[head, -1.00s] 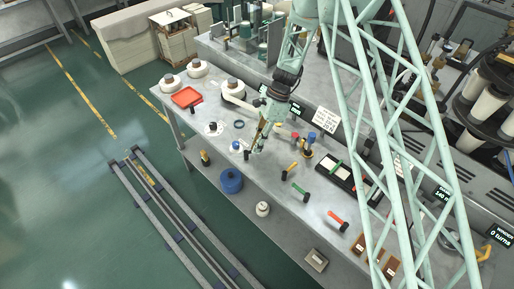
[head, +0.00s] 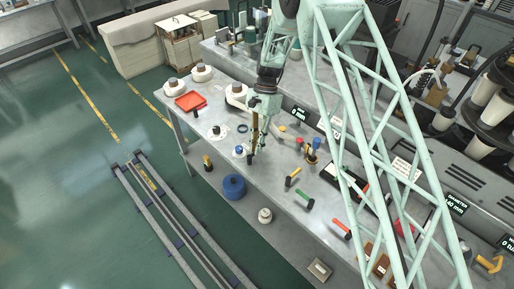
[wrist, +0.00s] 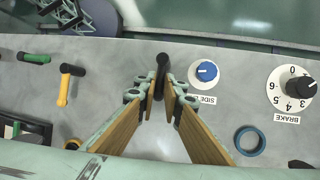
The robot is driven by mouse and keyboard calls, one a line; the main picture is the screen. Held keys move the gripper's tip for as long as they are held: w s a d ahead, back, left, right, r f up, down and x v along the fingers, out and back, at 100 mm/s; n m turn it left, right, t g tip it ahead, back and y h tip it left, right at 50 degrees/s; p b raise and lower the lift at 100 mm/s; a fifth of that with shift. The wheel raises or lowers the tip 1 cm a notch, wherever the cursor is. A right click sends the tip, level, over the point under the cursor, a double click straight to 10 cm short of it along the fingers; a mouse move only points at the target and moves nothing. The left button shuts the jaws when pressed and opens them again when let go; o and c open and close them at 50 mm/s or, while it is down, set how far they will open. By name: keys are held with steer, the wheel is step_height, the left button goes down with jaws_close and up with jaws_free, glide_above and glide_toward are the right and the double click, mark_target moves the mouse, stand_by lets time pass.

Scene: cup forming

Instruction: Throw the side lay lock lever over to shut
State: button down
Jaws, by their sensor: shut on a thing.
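A black lever (wrist: 161,72) stands between my fingertips in the wrist view, just left of a blue knob (wrist: 207,71) on a white dial. A label under that dial starts "SIDE L"; my finger hides part of the area. My gripper (wrist: 159,92) is shut on the lever's black handle. In the head view my gripper (head: 253,152) reaches down to the bench beside the blue knob (head: 239,150). The lever's base and throw angle are hard to make out there.
A brake dial (wrist: 292,89) and a dark blue ring (wrist: 249,140) lie to the right in the wrist view. A yellow-handled lever (wrist: 65,86) and a green-handled lever (wrist: 34,58) stand left.

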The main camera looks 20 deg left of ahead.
steer(key=c, duration=2.7)
jaws_free()
steer(key=shift+a, duration=0.1)
steer(key=shift+c, duration=0.2)
steer(key=shift+r, duration=0.1)
steer(key=v, duration=1.1)
steer(key=shift+w+r, duration=0.2)
steer(key=shift+r, duration=0.15)
